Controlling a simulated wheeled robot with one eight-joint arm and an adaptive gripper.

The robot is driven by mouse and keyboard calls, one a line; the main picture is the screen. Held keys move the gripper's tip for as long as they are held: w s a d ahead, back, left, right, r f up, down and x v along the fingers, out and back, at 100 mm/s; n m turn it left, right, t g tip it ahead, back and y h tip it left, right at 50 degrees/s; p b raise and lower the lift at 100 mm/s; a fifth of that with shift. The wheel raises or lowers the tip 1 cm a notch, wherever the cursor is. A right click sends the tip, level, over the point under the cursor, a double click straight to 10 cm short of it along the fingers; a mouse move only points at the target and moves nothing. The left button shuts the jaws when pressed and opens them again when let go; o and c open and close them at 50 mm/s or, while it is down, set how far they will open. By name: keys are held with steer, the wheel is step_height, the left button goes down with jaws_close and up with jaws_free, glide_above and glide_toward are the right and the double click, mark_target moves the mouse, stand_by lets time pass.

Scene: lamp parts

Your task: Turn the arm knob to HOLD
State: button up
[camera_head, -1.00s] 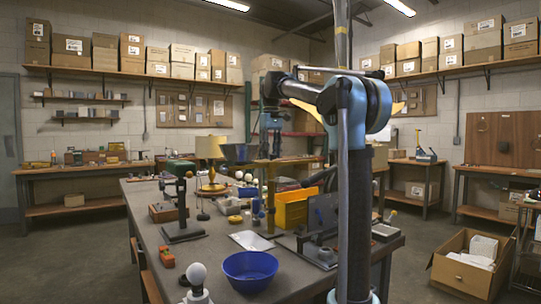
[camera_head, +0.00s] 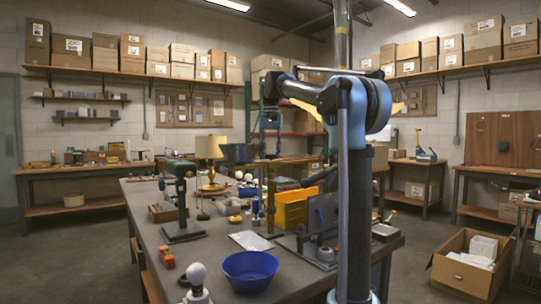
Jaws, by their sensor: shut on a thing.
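My gripper (camera_head: 270,152) points down over the middle of the workbench (camera_head: 215,255), at the end of my arm. It is small and dark at this distance. It is shut at the top of a lamp stand with an upright post (camera_head: 271,200), where the arm knob would sit. The knob itself is hidden or too small to make out, and its marks cannot be read. A dark lamp shade (camera_head: 235,153) is just left of my gripper.
A blue bowl (camera_head: 250,270), a white bulb (camera_head: 196,274), an orange block (camera_head: 166,257) and a dark stand (camera_head: 183,215) are on the near bench. A yellow bin (camera_head: 292,208) is right of the post. An open carton (camera_head: 463,275) stands on the floor at right.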

steer(key=shift+m, duration=0.3)
steer(key=o, duration=1.1)
steer(key=shift+c, duration=0.2)
step_height(320, 180, up, 12)
steer(key=shift+f, duration=0.1)
stand_by(0.4)
